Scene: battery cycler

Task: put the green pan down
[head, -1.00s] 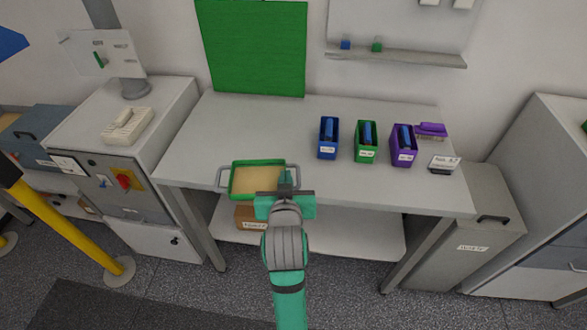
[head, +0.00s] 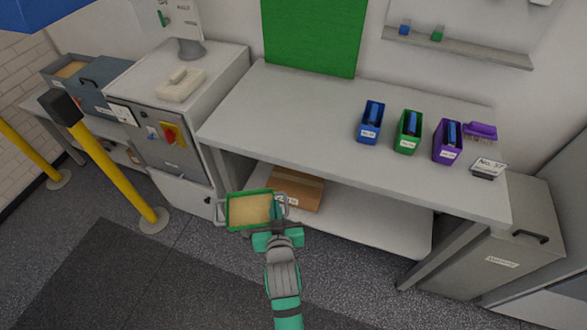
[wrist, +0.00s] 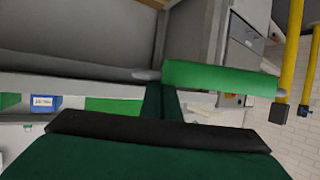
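The green pan (head: 228,213) has a green rim, a tan inside and grey wire handles at its ends. It is held about level in front of the workbench's front edge, left of centre in the head view. My gripper (head: 276,210) is at its right end, closed on the right handle. In the wrist view the pan's green side (wrist: 222,82) shows beside my dark green fingers (wrist: 160,100). The exact grip on the handle is partly hidden.
The workbench (head: 290,105) has clear room on its left and middle. Blue (head: 369,128), green (head: 407,138) and purple (head: 447,146) bins stand at its right. A cardboard box (head: 298,188) sits on the lower shelf. A yellow post (head: 115,180) stands at left.

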